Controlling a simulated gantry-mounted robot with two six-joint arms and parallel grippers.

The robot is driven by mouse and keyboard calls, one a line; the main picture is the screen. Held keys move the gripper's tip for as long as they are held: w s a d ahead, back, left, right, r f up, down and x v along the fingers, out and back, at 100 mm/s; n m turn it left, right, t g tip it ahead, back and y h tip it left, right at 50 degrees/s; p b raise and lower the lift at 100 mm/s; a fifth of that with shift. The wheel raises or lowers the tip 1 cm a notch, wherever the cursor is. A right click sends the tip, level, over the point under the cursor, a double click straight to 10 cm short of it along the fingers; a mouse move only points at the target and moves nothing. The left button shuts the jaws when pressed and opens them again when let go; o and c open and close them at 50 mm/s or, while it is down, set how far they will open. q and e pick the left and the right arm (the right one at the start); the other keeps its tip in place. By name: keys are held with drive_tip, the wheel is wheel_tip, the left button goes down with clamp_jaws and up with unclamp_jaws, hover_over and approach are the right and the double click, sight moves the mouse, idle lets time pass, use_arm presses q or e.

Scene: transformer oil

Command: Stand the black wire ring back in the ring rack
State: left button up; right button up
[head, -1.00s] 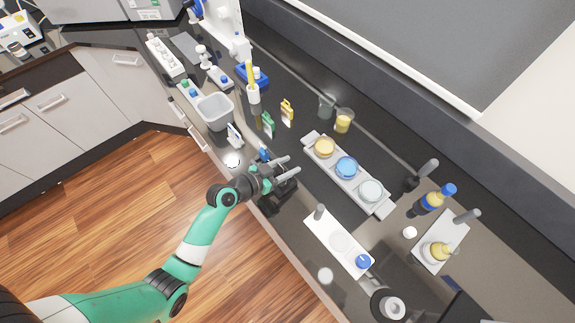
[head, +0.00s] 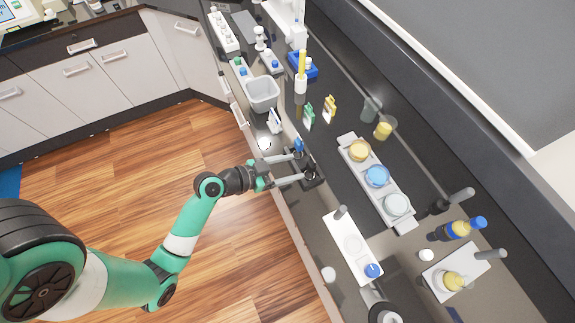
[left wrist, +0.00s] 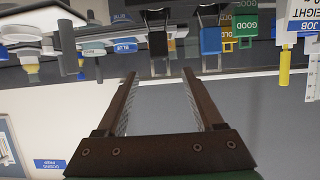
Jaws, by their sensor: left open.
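My left gripper (head: 305,165) reaches in from the left over the counter's front edge. Its two fingers are apart with nothing between them. A low black holder (head: 310,180), which looks like the ring rack, is at the fingertips; the fingers partly cover it. In the left wrist view, the open gripper (left wrist: 158,74) points at a black piece with thin wire (left wrist: 158,43), beside a blue piece with wire (left wrist: 210,40). I cannot tell for sure which is the black wire ring, or whether it touches the rack. My right gripper is not in view.
A grey bin (head: 262,95) and a small white stand (head: 274,122) are up the counter. Green (head: 309,116) and yellow (head: 330,108) tags stand behind. A grey tray of dishes (head: 403,222) lies right, and a white board (head: 345,235) lies nearer. The counter edge drops to the floor.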

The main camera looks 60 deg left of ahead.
use_arm(q)
drive_tip(key=shift+s+r, duration=0.2)
drive_tip(key=shift+s, duration=0.25)
drive_tip(key=shift+w, duration=0.1)
wheel_tip(320, 180, up, 31)
drive_tip(key=m+t, duration=0.2)
drive_tip(key=t, duration=0.5)
hover_over(308, 161)
drive_tip(key=w+d, duration=0.4)
drive_tip(key=s+d+r+n+t, duration=0.1)
drive_tip(key=s+d+r+t, duration=0.15)
drive_tip(key=r, duration=0.65)
drive_tip(key=s+d+r+n+t, duration=0.15)
drive_tip(key=s+r, duration=0.25)
drive_tip(key=r, duration=0.5)
drive_tip(key=s+d+r+t, duration=0.3)
drive_tip(key=r, duration=0.6)
wheel_tip(308, 161, up, 22)
drive_tip(key=p, duration=2.1)
drive_tip(key=shift+w+d+f+h+p, duration=0.15)
drive_tip(key=shift+w+f+h+p, duration=0.05)
drive_tip(key=shift+w+h+p, duration=0.1)
